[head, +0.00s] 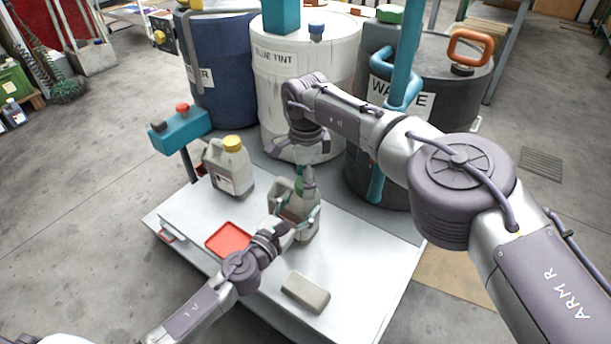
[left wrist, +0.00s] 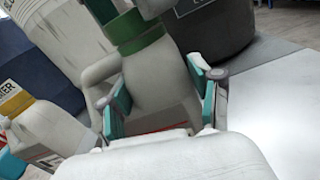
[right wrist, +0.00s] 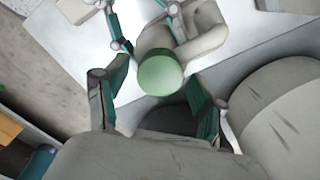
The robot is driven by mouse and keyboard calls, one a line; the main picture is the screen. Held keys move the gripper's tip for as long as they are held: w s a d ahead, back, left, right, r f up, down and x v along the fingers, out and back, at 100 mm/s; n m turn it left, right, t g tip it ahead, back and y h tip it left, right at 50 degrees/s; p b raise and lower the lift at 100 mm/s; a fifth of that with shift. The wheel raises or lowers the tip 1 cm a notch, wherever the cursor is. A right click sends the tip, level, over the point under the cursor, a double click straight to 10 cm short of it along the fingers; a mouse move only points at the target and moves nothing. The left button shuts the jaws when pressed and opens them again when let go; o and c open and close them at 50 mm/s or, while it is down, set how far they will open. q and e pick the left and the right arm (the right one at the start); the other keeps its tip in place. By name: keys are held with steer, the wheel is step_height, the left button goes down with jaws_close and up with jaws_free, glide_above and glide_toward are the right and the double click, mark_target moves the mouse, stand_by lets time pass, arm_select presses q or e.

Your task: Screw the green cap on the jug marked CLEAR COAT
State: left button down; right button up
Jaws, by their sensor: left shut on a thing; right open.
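A grey-beige jug (head: 305,228) stands on the white cart top. My left gripper (head: 297,212) is shut on its body, with a finger on each side, as the left wrist view (left wrist: 163,100) shows. The green cap (head: 307,184) sits over the jug's neck; it also shows in the left wrist view (left wrist: 138,32) and from above in the right wrist view (right wrist: 160,74). I cannot tell whether it is threaded. The jug's label is partly hidden and unreadable. My right gripper (head: 303,150) is open and empty above the cap, its fingers apart in the right wrist view (right wrist: 160,103).
A similar jug with a yellow cap (head: 232,145) stands at the cart's back left. A red tray (head: 228,240) and a beige block (head: 305,292) lie on the cart (head: 365,262). Drums, including BLUE TINT (head: 285,95) and WASTE (head: 440,75), stand close behind. The cart's right side is clear.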

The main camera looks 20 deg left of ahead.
arm_select(q)
steer(key=shift+f, duration=0.1)
arm_select(e)
steer(key=c, duration=1.2)
steer(key=m, duration=1.2)
steer(key=o, duration=1.4)
steer(key=shift+c, duration=0.2)
step_height(320, 180, up, 12)
steer(key=shift+d, duration=0.1)
arm_select(q)
steer(key=shift+c, duration=0.7)
jaws_free()
